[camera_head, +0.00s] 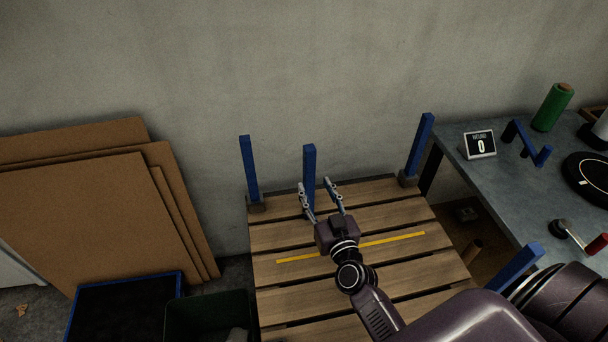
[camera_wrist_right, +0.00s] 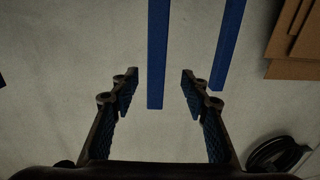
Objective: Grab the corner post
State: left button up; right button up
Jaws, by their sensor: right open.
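Several blue posts stand at the wooden pallet (camera_head: 290,238). One upright blue post (camera_head: 309,162) is near the back edge, between a left corner post (camera_head: 248,165) and a back right post (camera_head: 421,142). My right gripper (camera_head: 315,185) is open, its two fingers pointing at the middle post. In the right wrist view the middle post (camera_wrist_right: 158,55) lines up with the gap between the fingertips (camera_wrist_right: 160,78), and the left corner post (camera_wrist_right: 228,45) lies to the right. Neither finger is seen gripping it; the depth between them is unclear. The lower end is partly hidden. My left gripper is out of view.
A workbench (camera_head: 465,177) with a counter, blue handle, green spool and disc stands right. Another blue post (camera_head: 519,264) is at the pallet's front right. Cardboard sheets (camera_head: 90,215) lean on the wall at left, near dark bins (camera_head: 125,310). A yellow strip crosses the pallet.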

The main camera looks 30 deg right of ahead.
aim_at(311, 171)
jog(key=shift+w+d, duration=0.25)
jog(key=shift+w, duration=0.25)
jog(key=shift+w+d, duration=0.2)
jog(key=shift+w, duration=0.25)
jog(key=w, duration=0.3)
jog(key=shift+w+d+r, duration=0.15)
jog(key=shift+d+r, duration=0.1)
jog(key=shift+r, duration=0.15)
jog(key=shift+w+d+f, duration=0.15)
jog(key=shift+w+d, duration=0.05)
jog(key=shift+w, duration=1.1)
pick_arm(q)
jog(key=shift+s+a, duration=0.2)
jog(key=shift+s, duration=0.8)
pick_arm(e)
grip_shut()
